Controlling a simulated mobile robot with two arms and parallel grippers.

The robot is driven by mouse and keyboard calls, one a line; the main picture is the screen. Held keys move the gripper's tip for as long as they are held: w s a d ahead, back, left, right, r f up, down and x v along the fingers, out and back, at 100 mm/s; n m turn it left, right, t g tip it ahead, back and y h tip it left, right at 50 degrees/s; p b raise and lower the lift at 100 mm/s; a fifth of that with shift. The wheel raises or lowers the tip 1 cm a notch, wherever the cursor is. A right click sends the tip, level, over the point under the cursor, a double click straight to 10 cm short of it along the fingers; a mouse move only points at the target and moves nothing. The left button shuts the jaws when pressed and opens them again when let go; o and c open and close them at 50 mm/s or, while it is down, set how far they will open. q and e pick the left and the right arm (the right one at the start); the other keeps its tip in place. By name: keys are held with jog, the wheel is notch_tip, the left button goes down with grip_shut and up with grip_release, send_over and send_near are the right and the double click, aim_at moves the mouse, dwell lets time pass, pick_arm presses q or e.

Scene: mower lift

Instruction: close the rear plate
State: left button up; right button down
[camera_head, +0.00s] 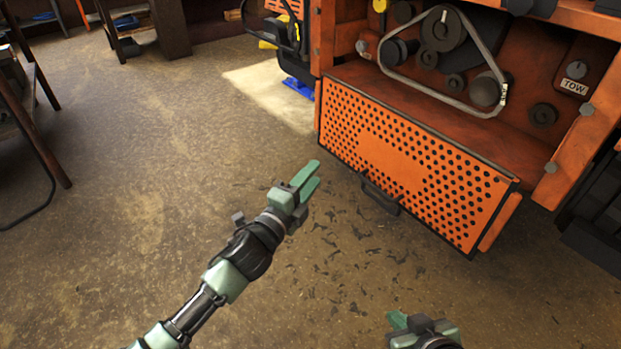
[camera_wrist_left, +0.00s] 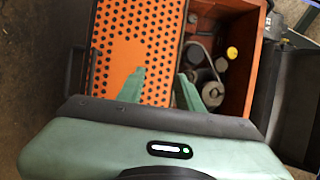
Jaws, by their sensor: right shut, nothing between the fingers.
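The rear plate (camera_head: 385,140) is an orange perforated panel with a black handle (camera_head: 380,195) on its outer lower side. It hangs open, tilted outward below the machine's engine bay, which shows a belt and pulleys. The plate also shows in the left wrist view (camera_wrist_left: 135,45), beside the open bay. My left gripper (camera_head: 315,172) is open and empty, to the left of the plate and apart from it; its two fingers show in the left wrist view (camera_wrist_left: 160,80). My right gripper (camera_head: 398,318) is at the bottom edge, shut and empty, below the plate, and partly cut off.
The orange machine body (camera_head: 550,195) fills the upper right, with a TOW knob (camera_head: 577,70) on it. Dark machine parts stand at the far right. A dark bench (camera_head: 30,90) stands at the far left. The concrete floor (camera_head: 150,180) between is clear.

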pick_arm(q)
grip_shut()
dwell(1.2)
grip_release()
